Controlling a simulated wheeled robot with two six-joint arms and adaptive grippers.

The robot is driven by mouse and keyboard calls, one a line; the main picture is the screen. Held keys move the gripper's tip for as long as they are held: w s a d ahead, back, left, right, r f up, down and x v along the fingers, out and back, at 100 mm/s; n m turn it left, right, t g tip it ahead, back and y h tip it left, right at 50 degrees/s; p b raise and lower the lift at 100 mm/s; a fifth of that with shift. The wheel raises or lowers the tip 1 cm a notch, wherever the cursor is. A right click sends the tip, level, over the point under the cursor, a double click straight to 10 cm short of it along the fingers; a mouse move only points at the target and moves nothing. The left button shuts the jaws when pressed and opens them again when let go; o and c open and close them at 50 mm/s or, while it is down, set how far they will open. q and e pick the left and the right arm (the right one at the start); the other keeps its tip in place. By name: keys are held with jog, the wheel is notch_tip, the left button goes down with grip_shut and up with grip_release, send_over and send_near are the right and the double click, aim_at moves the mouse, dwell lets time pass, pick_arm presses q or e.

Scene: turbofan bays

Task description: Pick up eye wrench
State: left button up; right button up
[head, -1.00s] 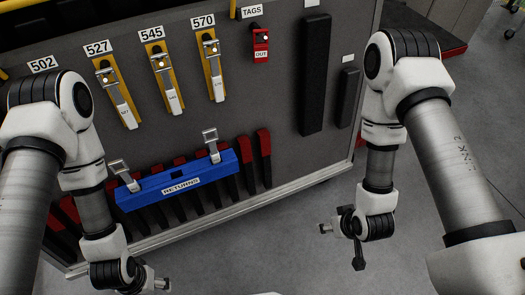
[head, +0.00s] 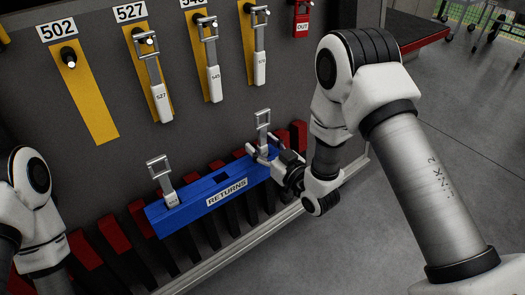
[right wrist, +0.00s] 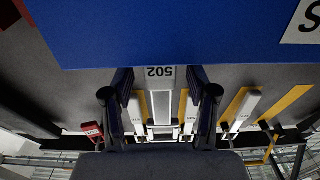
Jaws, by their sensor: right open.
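An eye wrench (head: 263,122) with a square metal loop head stands upright in the right end of the blue RETURNS tray (head: 190,209). A second looped wrench (head: 161,180) stands in the tray's left end. My right gripper (head: 264,149) is at the right-hand wrench, with its fingers around the lower part. In the right wrist view, the wrench's label reads 502 (right wrist: 160,72) between the two open fingers (right wrist: 161,97), with gaps on both sides. Whether either finger touches it is not clear. My left gripper is out of view.
The yellow 502 board (head: 86,105) has an empty peg. Looped wrenches hang on several other boards, such as 527 (head: 157,95). A red OUT tag (head: 302,18) hangs at the top.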

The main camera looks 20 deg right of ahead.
aim_at(262, 111)
jog(key=shift+a, duration=0.1)
grip_shut()
jog(key=shift+r, duration=0.1)
notch_tip(262, 111, up, 10)
jog(key=p, duration=0.3)
